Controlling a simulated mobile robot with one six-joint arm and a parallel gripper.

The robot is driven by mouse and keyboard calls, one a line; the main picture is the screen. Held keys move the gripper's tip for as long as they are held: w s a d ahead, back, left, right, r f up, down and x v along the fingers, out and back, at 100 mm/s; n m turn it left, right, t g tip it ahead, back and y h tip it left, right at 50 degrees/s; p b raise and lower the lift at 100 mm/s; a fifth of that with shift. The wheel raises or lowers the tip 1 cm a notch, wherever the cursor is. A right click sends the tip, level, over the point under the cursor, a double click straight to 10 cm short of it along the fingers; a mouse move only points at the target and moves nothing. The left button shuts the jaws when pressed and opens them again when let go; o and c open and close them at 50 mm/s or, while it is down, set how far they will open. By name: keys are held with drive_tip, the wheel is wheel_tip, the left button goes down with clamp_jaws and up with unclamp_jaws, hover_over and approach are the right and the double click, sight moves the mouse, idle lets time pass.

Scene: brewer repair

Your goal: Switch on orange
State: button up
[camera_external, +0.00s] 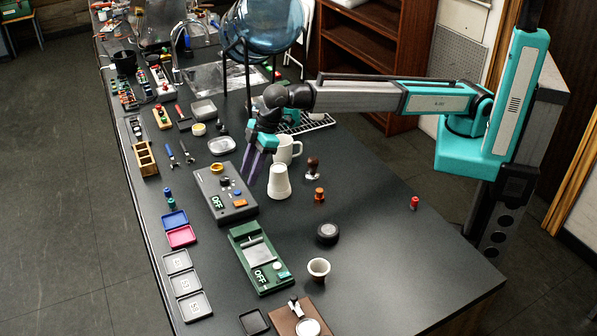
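The dark grey control box (226,208) stands on the black bench, left of the middle. My gripper (248,178) points down above the right far side of this box. Its two purple fingers look slightly apart with nothing between them. The fingertips appear apart from the controls, but their height over the box is hard to judge.
A white cup-like object (279,183) stands close right of my gripper, with a white mug (287,149) behind it. A green device (262,262) also reading OFF lies nearer. A big blue bottle (265,25) is behind. The bench's right front is mostly clear.

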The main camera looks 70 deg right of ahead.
sight(239, 203)
drive_tip(key=shift+p+x, duration=1.25)
drive_tip(key=shift+x, duration=3.2)
